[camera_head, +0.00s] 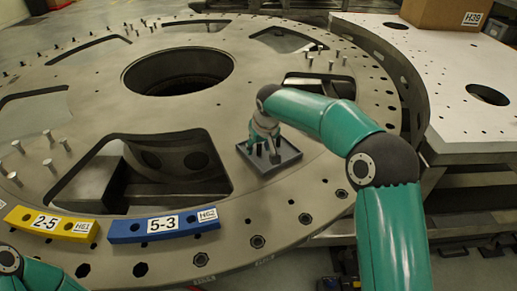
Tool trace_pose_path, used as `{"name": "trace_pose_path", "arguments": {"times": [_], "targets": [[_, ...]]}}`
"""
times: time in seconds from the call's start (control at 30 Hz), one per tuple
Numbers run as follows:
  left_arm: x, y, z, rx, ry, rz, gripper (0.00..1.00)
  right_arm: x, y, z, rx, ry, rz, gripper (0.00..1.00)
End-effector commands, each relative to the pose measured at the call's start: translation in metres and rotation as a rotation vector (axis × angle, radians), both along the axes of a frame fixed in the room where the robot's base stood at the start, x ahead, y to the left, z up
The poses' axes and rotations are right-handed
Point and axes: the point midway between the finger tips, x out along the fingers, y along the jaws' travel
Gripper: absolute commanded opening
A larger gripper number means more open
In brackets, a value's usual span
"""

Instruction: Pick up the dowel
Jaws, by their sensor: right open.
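My right gripper (266,143) is open and points down over a small dark grey tray (289,157) on the turret plate. Short dark pegs show in the tray under and beside the fingers, and one may be the dowel. The gripper partly covers them, so I cannot tell whether a peg stands between the fingers. Several light grey dowels (49,136) stand in the plate at the left, and more (331,65) stand at the upper right. Part of my left arm shows at the bottom left corner, but its gripper is out of view.
The large round turret plate (95,84) has wide cutouts and a central hole (178,72). A yellow block (50,222) marked 2-5 and a blue block (165,225) marked 5-3 lie near its front edge. A cardboard box (440,13) sits on a grey table (455,70) at the right.

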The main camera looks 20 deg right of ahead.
Motion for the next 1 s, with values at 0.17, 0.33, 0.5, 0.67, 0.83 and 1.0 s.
{"name": "trace_pose_path", "arguments": {"times": [0.17, 0.33, 0.5, 0.67, 0.83, 1.0], "targets": [[-0.0001, 0.0, -0.0002, 0.0, 0.0, 0.0, 0.4, 0.0003, -0.0003, 0.0002, 0.0, -0.001, -0.001, 0.45], [-0.0001, 0.0, -0.0002, 0.0, 0.0, 0.0, 0.4, 0.0001, -0.0003, 0.0004, 0.0, -0.001, -0.001, 0.17], [-0.0001, -0.0001, -0.0001, 0.0, 0.0, 0.0, 0.4, 0.0, -0.0003, 0.0005, 0.0, -0.001, -0.001, 0.0], [-0.0001, -0.0001, -0.0001, 0.0, 0.0, 0.0, 0.4, 0.0, -0.0004, 0.0009, 0.0, -0.002, -0.001, 0.0], [-0.0001, 0.0, 0.0, 0.0, 0.0, 0.0, 0.4, 0.0, -0.0006, 0.0018, 0.0, -0.002, -0.001, 0.0], [-0.0001, 0.0, 0.0006, 0.0, 0.0, 0.0, 0.4, 0.0007, -0.0008, 0.01, 0.001, -0.004, -0.002, 0.0]]}}
